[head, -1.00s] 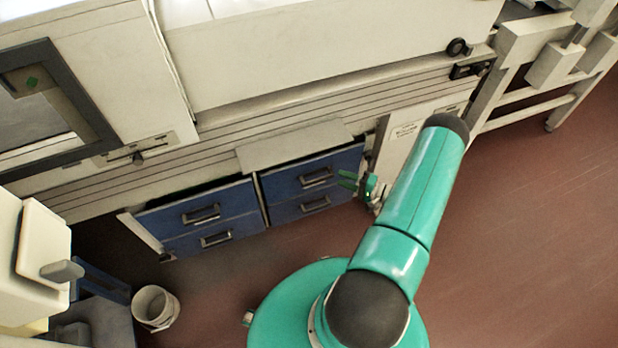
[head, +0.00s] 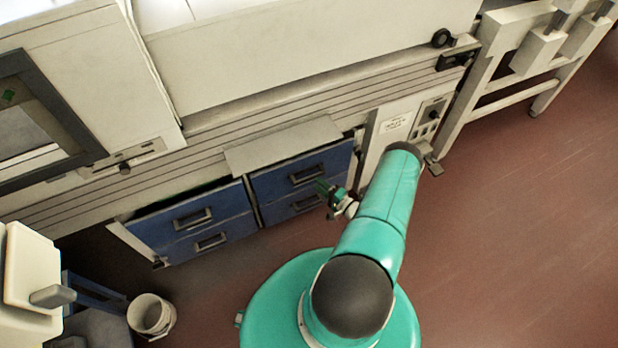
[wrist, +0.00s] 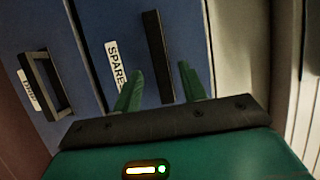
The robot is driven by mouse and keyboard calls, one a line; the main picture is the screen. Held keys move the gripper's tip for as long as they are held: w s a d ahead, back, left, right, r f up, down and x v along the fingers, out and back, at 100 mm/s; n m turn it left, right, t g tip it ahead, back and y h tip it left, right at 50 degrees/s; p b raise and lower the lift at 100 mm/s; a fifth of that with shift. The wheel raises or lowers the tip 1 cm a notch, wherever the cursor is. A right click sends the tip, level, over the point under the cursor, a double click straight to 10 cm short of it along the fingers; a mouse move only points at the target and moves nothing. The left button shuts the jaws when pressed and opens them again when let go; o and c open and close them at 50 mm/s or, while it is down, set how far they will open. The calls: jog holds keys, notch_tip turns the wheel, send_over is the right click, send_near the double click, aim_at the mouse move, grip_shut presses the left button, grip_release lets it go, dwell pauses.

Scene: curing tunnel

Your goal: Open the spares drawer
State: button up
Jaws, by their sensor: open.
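The spares drawer has a blue front (wrist: 105,20) with a white label, partly readable as "SPARE", and a dark bar handle (wrist: 158,55) in the wrist view. In the head view it appears to be the upper right drawer (head: 275,185), with its handle (head: 305,173) in sight. My gripper (head: 328,190) is in front of the right-hand drawers, near their right end. In the wrist view my gripper (wrist: 160,72) is open, its green fingers on either side of the handle in the picture. Contact with the handle cannot be told. The drawer looks shut.
A second blue drawer with its own handle (wrist: 45,85) lies beside it in the wrist view. More blue drawers (head: 190,220) are to the left. A pale control panel (head: 395,125) stands to the right. A white bucket (head: 152,314) is on the floor, which is clear at right.

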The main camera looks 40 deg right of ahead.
aim_at(311, 179)
jog(key=w, duration=0.5)
jog(key=shift+w+a, duration=0.3)
jog(key=shift+a, duration=0.05)
grip_shut()
